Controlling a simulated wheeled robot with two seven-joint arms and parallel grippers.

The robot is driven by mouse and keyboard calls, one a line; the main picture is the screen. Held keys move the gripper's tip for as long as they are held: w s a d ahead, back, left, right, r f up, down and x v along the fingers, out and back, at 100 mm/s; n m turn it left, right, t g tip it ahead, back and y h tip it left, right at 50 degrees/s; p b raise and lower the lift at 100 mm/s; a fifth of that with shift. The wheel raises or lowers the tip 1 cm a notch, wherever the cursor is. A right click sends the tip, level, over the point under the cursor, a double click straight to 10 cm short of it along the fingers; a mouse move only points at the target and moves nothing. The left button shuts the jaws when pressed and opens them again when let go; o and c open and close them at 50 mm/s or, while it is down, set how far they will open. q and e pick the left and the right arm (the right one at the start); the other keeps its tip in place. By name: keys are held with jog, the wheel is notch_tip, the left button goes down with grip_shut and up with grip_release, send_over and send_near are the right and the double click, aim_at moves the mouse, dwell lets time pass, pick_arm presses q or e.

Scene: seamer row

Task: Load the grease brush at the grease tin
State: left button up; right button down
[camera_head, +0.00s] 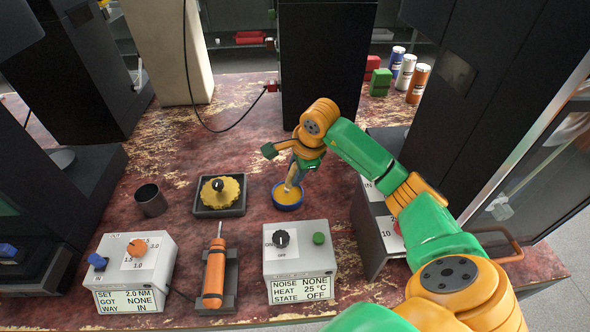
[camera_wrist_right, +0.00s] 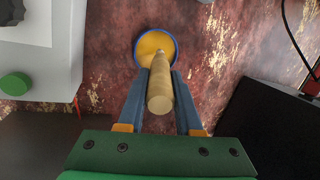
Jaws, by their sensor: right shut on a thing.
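The grease tin (camera_head: 288,204) is a small round blue tin with yellow grease inside, standing on the worn red bench top. It also shows at the top of the right wrist view (camera_wrist_right: 142,46). My right gripper (camera_head: 296,170) is above the tin and shut on the grease brush (camera_head: 291,185), which points down to the tin. In the right wrist view the brush's pale wooden handle (camera_wrist_right: 159,92) lies between the fingers, its far end over the grease. The bristles are hidden, so I cannot tell whether they touch the grease. My left gripper is not in view.
A grey control box (camera_head: 298,262) stands just in front of the tin. A black column (camera_head: 326,60) rises behind.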

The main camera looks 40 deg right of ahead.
jog(key=shift+r, duration=0.1)
dwell(0.3)
jog(key=shift+f+b, duration=0.5)
jog(key=shift+f, duration=0.15)
dwell(1.4)
jog(key=shift+r, duration=0.15)
notch_tip(320, 180, up, 7)
jog(key=p, duration=0.6)
jog(key=shift+a, duration=0.1)
